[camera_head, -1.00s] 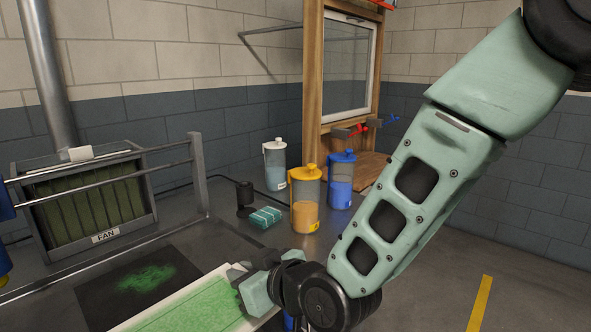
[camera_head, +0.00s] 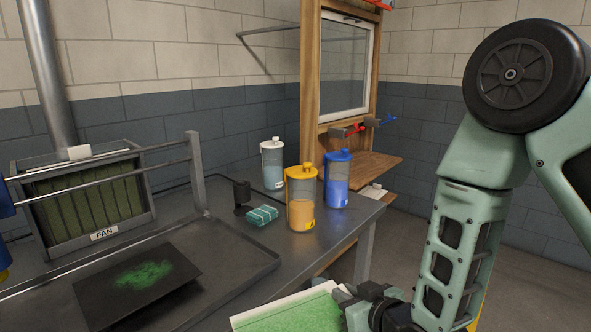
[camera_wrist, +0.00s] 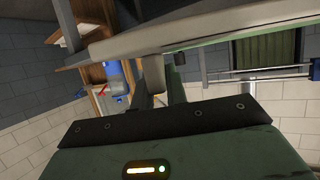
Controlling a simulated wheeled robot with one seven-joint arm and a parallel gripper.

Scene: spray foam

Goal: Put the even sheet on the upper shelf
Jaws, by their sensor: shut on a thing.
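A sheet with an evenly green top and a pale edge (camera_head: 285,313) is in my gripper (camera_head: 346,298), at the bottom of the head view. My gripper is shut on its right end and holds it in front of the table, partly out of frame. In the wrist view the sheet's pale edge (camera_wrist: 200,36) crosses the top. A dark sheet (camera_head: 110,305) with a patchy green spot lies in the table's tray. A wooden shelf (camera_head: 372,165) stands at the back under the framed window, with another level carrying pale items below it.
The grey table (camera_head: 345,222) holds a yellow bottle (camera_head: 301,205), a blue bottle (camera_head: 337,185), a white-capped bottle (camera_head: 273,165) and a teal sponge-like block (camera_head: 262,215). Red and blue clamps (camera_head: 352,130) sit above the shelf. Floor right of the table is open.

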